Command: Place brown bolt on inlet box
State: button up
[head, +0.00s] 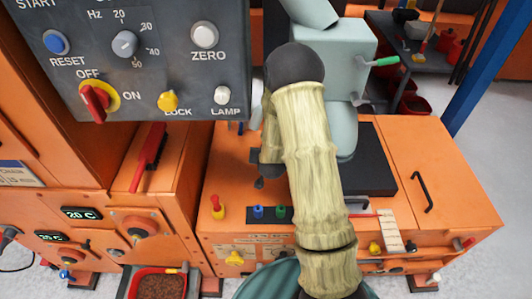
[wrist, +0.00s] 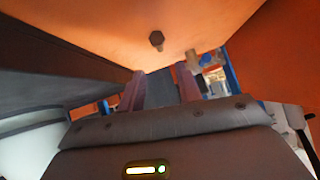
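A small dark brown bolt (wrist: 156,40) with a hex head shows against an orange surface in the wrist view, beyond my fingertips and apart from them. In the head view a small dark piece that looks like the same bolt (head: 259,183) is at the orange cabinet top, just below my gripper. My gripper (wrist: 161,80) shows two fingers with a gap between them; it is open, and the bolt is not between them. In the head view my arm mostly hides it. A pale grey-green box (head: 345,70) with a green-handled lever stands behind my arm; I cannot tell whether it is the inlet box.
A grey control panel (head: 150,62) hangs close at the upper left. Red, blue and green knobs (head: 258,212) stand on the orange cabinet (head: 425,160) near my arm. A black plate (head: 372,165) lies right of my arm. A red tray (head: 160,283) is at the bottom left.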

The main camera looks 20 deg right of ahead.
jog(key=v, duration=0.4)
jog(key=shift+s, duration=0.15)
jog(key=shift+r, duration=0.1)
jog(key=s+a+r+n+g+y, duration=0.1)
jog(key=s+a+r+n+g, duration=0.1)
jog(key=s+r, duration=0.4)
jog(key=s+a+r+n+g+y, duration=0.1)
jog(key=s+r+g, duration=0.4)
jog(key=s, duration=0.9)
jog(key=shift+s+a+r+n, duration=0.35)
jog(key=shift+a+r+n, duration=0.4)
jog(key=shift+r, duration=0.25)
jog(key=shift+w+a, duration=0.1)
jog(key=shift+w, duration=0.05)
